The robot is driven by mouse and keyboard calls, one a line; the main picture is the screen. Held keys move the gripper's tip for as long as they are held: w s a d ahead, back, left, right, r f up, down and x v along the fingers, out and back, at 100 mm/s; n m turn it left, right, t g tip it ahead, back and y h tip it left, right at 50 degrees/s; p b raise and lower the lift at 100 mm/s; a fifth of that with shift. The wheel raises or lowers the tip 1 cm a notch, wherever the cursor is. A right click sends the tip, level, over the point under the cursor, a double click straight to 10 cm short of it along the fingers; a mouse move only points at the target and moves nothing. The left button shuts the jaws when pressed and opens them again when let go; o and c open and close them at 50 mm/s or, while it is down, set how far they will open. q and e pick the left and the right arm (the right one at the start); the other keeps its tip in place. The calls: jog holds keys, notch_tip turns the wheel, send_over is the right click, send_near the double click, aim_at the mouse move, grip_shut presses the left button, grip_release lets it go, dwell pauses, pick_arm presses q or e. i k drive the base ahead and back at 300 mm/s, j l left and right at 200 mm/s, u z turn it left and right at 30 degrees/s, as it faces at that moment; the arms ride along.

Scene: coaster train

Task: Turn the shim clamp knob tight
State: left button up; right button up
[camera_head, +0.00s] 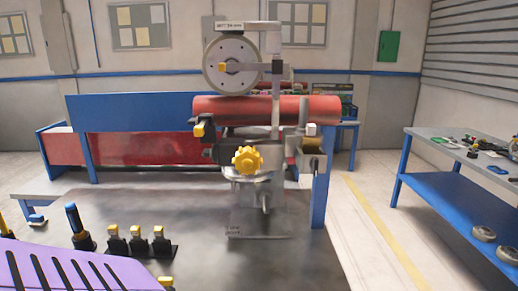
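The yellow lobed knob (247,160), which looks like the shim clamp knob, faces me on the front of a grey and black clamp assembly. It sits just below a red horizontal tube (270,109). How tight the knob is cannot be told from this view. A round metal part (250,175) is partly visible right under the knob. A light grey wheel (232,66) is held above the tube by an upright stand (276,70). Neither of my grippers shows in the head view, and nothing touches the knob.
The dark bench top (200,215) is clear in front of the stand. A blue-handled tool (73,217) and several small yellow-topped black pieces (138,244) stand at left. A purple slotted object (70,272) fills the lower left. A blue side table (440,190) is at right.

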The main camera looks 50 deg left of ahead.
aim_at(314, 163)
jog(key=u, duration=1.55)
